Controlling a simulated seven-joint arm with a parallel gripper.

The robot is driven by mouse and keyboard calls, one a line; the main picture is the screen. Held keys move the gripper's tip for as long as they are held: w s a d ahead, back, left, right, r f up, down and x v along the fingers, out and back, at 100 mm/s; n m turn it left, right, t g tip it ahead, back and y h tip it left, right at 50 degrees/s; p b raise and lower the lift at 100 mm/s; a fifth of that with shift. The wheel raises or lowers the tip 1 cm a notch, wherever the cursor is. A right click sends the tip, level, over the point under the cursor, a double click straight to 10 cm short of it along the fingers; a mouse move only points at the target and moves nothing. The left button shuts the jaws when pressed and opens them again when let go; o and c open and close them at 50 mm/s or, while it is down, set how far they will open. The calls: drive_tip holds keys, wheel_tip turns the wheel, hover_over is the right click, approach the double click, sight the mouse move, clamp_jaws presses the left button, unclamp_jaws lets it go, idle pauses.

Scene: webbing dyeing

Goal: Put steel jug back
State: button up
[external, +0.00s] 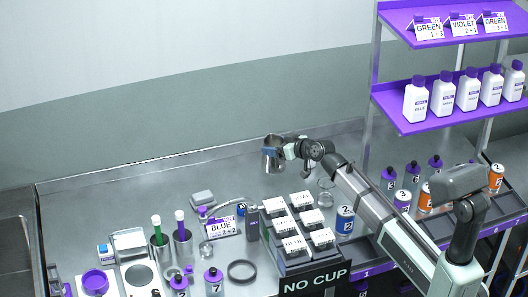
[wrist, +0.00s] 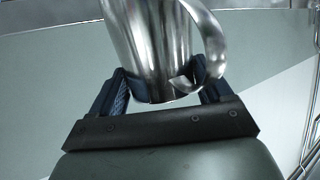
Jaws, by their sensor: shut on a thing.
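The steel jug (external: 272,158) is a shiny metal cup shape with a curved handle. It is held up near the back of the steel bench in the external view. In the wrist view the jug (wrist: 150,45) fills the upper middle, with its handle at the right and its top cut off by the frame. My gripper (external: 282,151) is shut on the jug, with a dark finger on each side of its lower body in the wrist view (wrist: 165,88). The jug looks about upright in the external view. Whether its base touches the bench is hard to tell.
A dark rack (external: 295,258) of white-labelled boxes stands below the jug, with a glass beaker (external: 326,192) to its right. A "BLUE 2+2" card (external: 222,228) and steel cups with dye sticks (external: 182,246) stand left. The back left bench (external: 110,190) is clear.

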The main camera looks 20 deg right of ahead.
sight(277, 166)
drive_tip(key=shift+f, duration=4.2)
drive_tip(key=o, duration=1.3)
drive_tip(key=shift+f, duration=0.1)
drive_tip(key=v, duration=1.2)
